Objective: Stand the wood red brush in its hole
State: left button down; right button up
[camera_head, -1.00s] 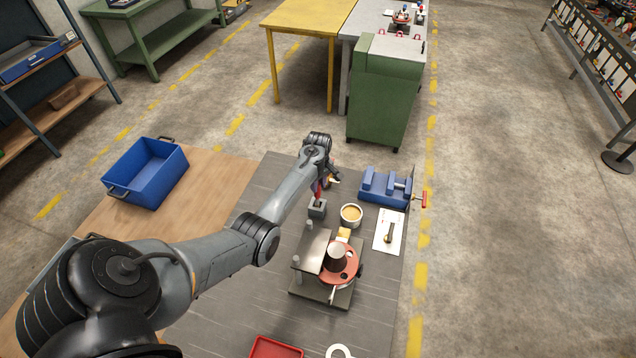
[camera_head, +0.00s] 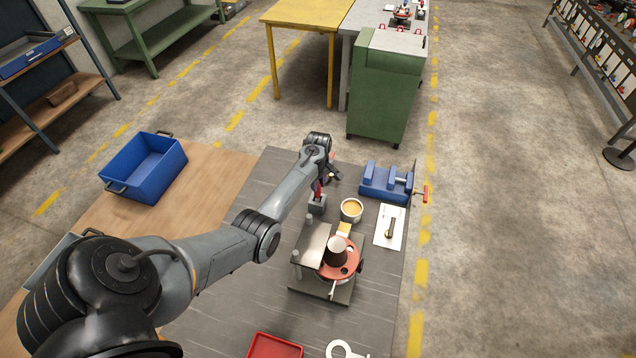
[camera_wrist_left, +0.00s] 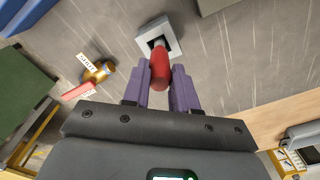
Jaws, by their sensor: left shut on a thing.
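The red brush (camera_wrist_left: 160,68) is held between the purple fingers of my left gripper (camera_wrist_left: 160,90) in the left wrist view. Its pale lower end lines up with the dark square hole of a small grey block (camera_wrist_left: 146,35). I cannot tell how deep that end sits in the hole. In the head view the grey block (camera_head: 317,207) stands on the dark mat, with the red brush (camera_head: 318,188) and my left gripper (camera_head: 324,180) right above it. The arm partly hides the gripper. My right gripper is not in view.
A round tan-filled bowl (camera_head: 351,208) is close right of the block, with a blue vise (camera_head: 384,183) behind. A red-topped spool fixture (camera_head: 340,262) stands in front. A blue bin (camera_head: 145,168) is at left. A brass-and-red tool (camera_wrist_left: 97,73) shows in the left wrist view.

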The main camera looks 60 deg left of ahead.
pick_arm(q)
jog(key=c, duration=0.8)
grip_release()
jog(key=shift+r, duration=0.1)
